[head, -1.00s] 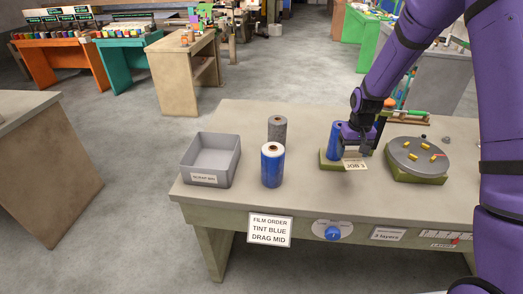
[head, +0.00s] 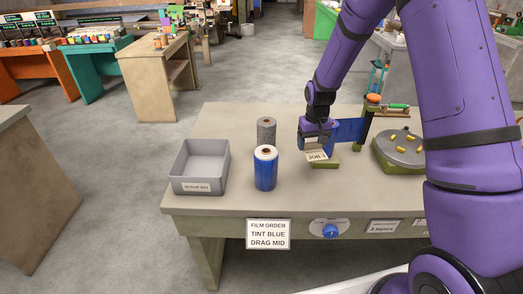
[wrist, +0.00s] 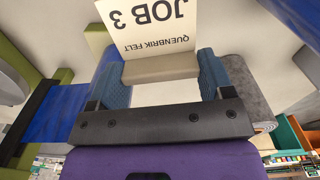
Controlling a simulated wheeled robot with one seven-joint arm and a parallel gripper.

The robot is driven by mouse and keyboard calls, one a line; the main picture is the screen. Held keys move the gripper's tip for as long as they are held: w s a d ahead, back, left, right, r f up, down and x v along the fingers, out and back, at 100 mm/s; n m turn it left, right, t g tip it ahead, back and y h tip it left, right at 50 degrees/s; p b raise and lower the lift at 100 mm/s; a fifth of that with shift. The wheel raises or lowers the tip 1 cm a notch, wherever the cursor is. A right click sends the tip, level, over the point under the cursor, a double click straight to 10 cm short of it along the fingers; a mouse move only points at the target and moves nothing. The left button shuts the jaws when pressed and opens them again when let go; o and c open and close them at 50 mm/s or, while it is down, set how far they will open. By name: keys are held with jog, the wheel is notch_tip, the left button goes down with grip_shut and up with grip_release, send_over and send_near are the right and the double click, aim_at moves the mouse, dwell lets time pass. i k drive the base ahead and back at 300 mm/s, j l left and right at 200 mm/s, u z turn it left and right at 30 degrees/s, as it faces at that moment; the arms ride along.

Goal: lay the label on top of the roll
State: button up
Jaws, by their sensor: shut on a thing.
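My gripper (head: 315,147) is shut on a cream label (head: 316,156) marked JOB 3 and holds it above the table, right of the two standing rolls. In the wrist view the label (wrist: 150,25) sticks out past a tan block (wrist: 160,68) between the blue fingertips. A blue roll (head: 265,170) with a pale top rim stands upright on the table. A grey roll (head: 266,132) stands behind it. The tops of both are bare. A grey cylindrical surface (wrist: 248,88) shows right of the fingers in the wrist view.
A grey scrap bin (head: 200,165) stands left of the rolls. Blue film (head: 350,131) spans an upright stand right of my gripper. A round turntable (head: 400,148) with several yellow pieces sits further right. A blue knob (head: 330,231) is on the table's front. The table's front left is clear.

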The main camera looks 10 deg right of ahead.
aim_at(266, 150)
jog(key=i+j+z, duration=0.15)
jog(key=j, duration=0.25)
jog(key=j+z, duration=0.15)
jog(key=j, duration=0.25)
jog(key=i+j+z, duration=0.1)
jog(key=j, duration=0.3)
